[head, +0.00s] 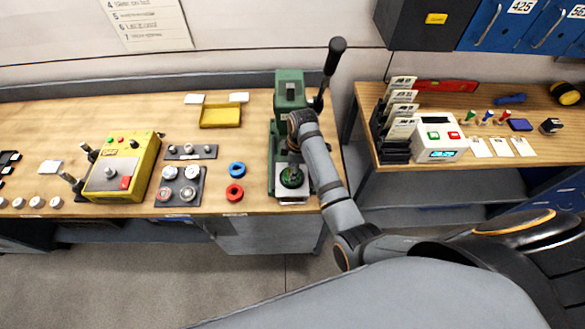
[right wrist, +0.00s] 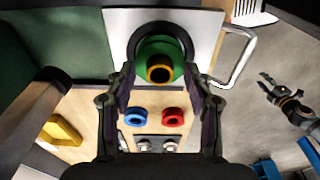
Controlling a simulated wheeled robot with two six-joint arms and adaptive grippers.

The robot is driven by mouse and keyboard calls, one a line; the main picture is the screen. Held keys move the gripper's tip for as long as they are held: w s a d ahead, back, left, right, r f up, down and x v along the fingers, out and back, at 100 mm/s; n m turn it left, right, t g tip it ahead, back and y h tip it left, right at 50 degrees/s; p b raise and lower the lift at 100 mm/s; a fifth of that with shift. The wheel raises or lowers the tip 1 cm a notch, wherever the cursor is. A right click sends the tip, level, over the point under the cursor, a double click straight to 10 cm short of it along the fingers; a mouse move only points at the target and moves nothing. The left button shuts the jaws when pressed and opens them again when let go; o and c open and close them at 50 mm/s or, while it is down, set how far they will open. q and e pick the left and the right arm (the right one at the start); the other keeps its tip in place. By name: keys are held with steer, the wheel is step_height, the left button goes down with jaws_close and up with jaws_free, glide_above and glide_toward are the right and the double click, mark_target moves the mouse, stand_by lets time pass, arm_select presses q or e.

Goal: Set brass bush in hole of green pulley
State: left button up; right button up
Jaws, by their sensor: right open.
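The green pulley (right wrist: 147,50) lies on the white base plate (right wrist: 202,30) of the green press, inside a dark ring. In the head view the green pulley (head: 291,179) shows under my right gripper. The brass bush (right wrist: 160,83), a gold ring with a dark bore, is at the middle of the pulley and looks raised above its face. How deep it sits I cannot tell. My right gripper (right wrist: 163,87) is open, its fingers either side of the bush in the picture and apart from it. My left gripper (right wrist: 282,95) shows small at the right; its jaw state is unclear.
The green press (head: 288,88) with its black lever (head: 331,65) stands close by my right arm. A blue pulley (head: 237,169) and a red pulley (head: 234,193) lie left of it. A yellow control box (head: 125,165) and a yellow tray (head: 220,116) stand further left.

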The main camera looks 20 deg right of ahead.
steer(key=shift+r, duration=0.1)
step_height(320, 180, up, 7)
steer(key=shift+d+r, duration=0.15)
steer(key=shift+d, duration=0.25)
steer(key=shift+s, duration=0.1)
stand_by(0.6)
